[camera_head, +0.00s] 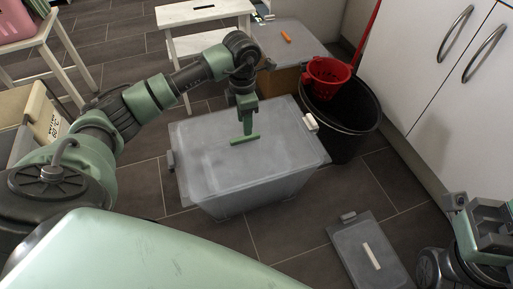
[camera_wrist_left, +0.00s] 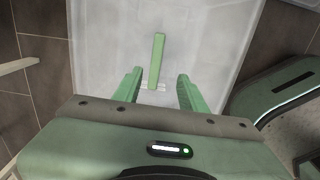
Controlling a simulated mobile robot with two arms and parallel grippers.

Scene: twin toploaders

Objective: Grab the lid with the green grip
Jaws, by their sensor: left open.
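The lid with the green grip (camera_head: 286,157) is a translucent grey sheet on top of a translucent tub (camera_head: 238,203) in the middle of the floor. Its green grip (camera_head: 245,140) is a thin bar near the middle of the lid. In the left wrist view the grip (camera_wrist_left: 157,60) stands between and just beyond the two fingers.
A grey lid with a white grip (camera_head: 372,257) lies on the floor at front right. A lid with an orange grip (camera_head: 289,40) covers a box behind. A black bin (camera_head: 349,131) holds a red basket (camera_head: 325,77).

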